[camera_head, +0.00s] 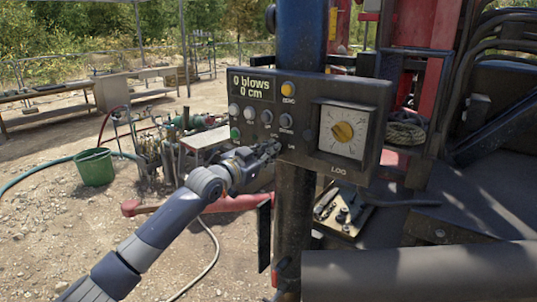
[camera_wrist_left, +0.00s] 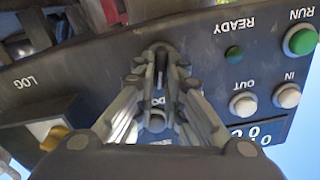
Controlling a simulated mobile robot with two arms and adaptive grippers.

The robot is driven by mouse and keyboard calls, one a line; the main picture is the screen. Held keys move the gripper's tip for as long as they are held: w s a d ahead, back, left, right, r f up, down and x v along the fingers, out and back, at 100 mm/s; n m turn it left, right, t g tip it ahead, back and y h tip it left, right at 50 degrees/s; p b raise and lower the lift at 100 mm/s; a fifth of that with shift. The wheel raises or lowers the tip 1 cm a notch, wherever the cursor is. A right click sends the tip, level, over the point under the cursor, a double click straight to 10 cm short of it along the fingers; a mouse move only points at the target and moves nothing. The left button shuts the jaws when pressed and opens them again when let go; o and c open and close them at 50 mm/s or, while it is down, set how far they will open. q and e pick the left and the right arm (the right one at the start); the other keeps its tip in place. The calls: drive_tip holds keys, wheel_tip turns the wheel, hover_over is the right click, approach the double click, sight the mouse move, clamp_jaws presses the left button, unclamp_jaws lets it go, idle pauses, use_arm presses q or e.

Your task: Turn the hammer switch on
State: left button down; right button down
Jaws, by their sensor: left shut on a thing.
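The dark control panel (camera_head: 310,95) is mounted on a blue and black post. Its display reads "0 blows 0 cm". My left gripper (camera_head: 272,148) reaches its lower left part, near the bottom edge. In the left wrist view, which shows the panel upside down, the fingertips (camera_wrist_left: 160,58) are shut at the panel face on a small part, apparently the hammer switch. The fingers mostly hide it, so I cannot tell its position or read its label. My right gripper is in neither view.
A green bucket (camera_head: 94,167) stands on the ground at left.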

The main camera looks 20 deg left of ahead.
use_arm(q)
drive_tip(key=shift+s+d+f+m+p, duration=0.15)
drive_tip(key=shift+m+p, duration=0.8)
drive_tip(key=shift+m, duration=1.65)
drive_tip(key=shift+w+d+f+m+p, duration=0.1)
drive_tip(key=shift+m+p, duration=0.85)
drive_tip(key=shift+m, duration=1.65)
drive_tip(key=shift+f, duration=0.1)
drive_tip(key=c, duration=1.7)
unclamp_jaws()
